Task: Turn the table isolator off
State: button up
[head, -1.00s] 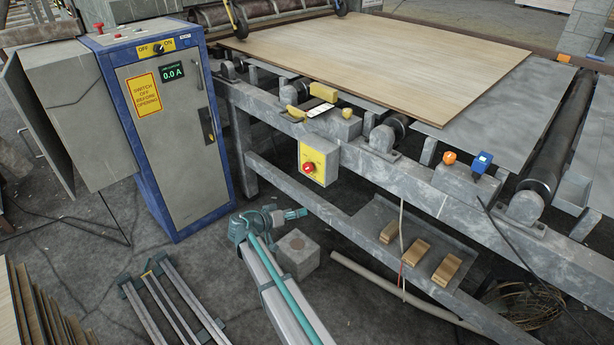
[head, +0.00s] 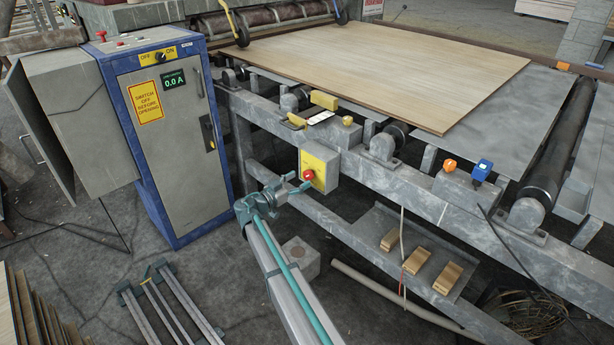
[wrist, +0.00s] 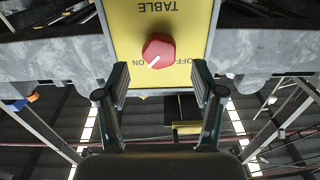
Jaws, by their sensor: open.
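The table isolator is a yellow-faced box (head: 322,160) on the table's front beam, with a red rotary knob (head: 308,175). In the wrist view the yellow face (wrist: 195,22) appears upside down, reading TABLE, ON and OFF. The red knob (wrist: 159,48) shows a white mark pointing down-left, toward ON. My gripper (head: 293,184) is close in front of the knob, open and empty. In the wrist view my gripper (wrist: 160,80) has a finger on either side below the knob, with clear gaps. No contact with the knob is visible.
A blue and grey cabinet (head: 178,150) with its own OFF/ON switch and a 0.0 A display stands left. A wood sheet (head: 400,60) lies on the roller table. A lower rail (head: 345,232) runs under the isolator. Several wooden blocks (head: 416,261) lie on a low shelf.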

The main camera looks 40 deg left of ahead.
aim_at(306, 176)
jog(key=shift+w+d, duration=0.15)
jog(key=shift+w, duration=1)
jog(key=shift+w+d, duration=0.1)
jog(key=shift+w, duration=1.05)
jog(key=c, duration=1.2)
jog(key=shift+o, duration=0.2)
